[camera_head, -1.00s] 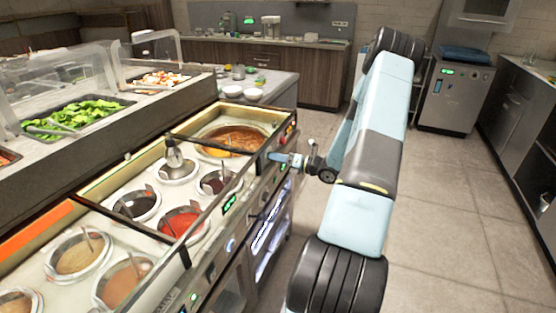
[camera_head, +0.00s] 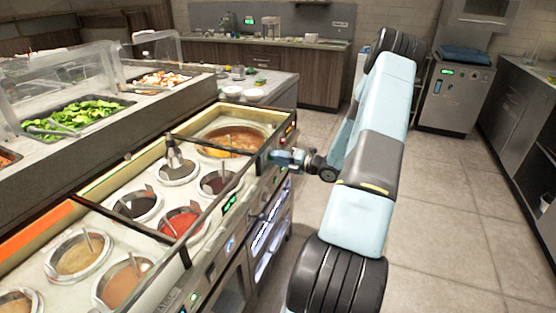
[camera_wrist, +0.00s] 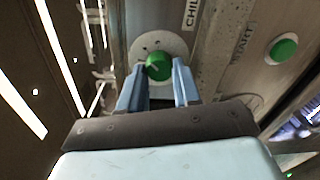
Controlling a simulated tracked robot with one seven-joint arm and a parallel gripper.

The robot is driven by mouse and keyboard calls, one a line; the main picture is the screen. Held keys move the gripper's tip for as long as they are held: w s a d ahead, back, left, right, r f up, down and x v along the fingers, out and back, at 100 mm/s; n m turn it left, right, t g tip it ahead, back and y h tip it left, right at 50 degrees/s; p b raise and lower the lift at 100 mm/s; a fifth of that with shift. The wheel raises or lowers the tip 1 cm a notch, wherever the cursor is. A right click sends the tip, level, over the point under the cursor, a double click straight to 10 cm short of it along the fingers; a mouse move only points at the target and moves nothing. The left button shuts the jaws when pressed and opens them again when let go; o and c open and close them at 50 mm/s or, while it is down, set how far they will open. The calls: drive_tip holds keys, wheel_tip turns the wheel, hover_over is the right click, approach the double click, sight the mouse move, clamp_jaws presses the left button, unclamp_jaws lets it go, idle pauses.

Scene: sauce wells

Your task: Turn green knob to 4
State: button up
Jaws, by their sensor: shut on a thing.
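A green knob (camera_wrist: 158,67) sits on a round pale dial plate with dark marks in the wrist view. The marks are too small to read, so I cannot tell the setting. My gripper (camera_wrist: 158,88) has its two blue fingers on either side of this knob and is shut on it. In the head view my gripper (camera_head: 280,156) is at the front panel of the sauce-well counter, near its far end. The knob it holds is hidden there. A label reading "CHILI" (camera_wrist: 191,15) stands beside the dial.
The counter (camera_head: 150,272) holds several round sauce wells with ladles, with a chili-coloured well (camera_head: 236,139) at the far end. The tiled floor (camera_head: 450,210) to the right is clear.

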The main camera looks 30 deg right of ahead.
drive_tip(key=shift+d+f, duration=0.1)
drive_tip(key=shift+d, duration=0.05)
drive_tip(key=o, duration=1.1)
drive_tip(key=shift+c, duration=0.2)
drive_tip(key=v, duration=1.3)
drive_tip(key=shift+s, duration=0.35)
drive_tip(key=shift+d, duration=0.1)
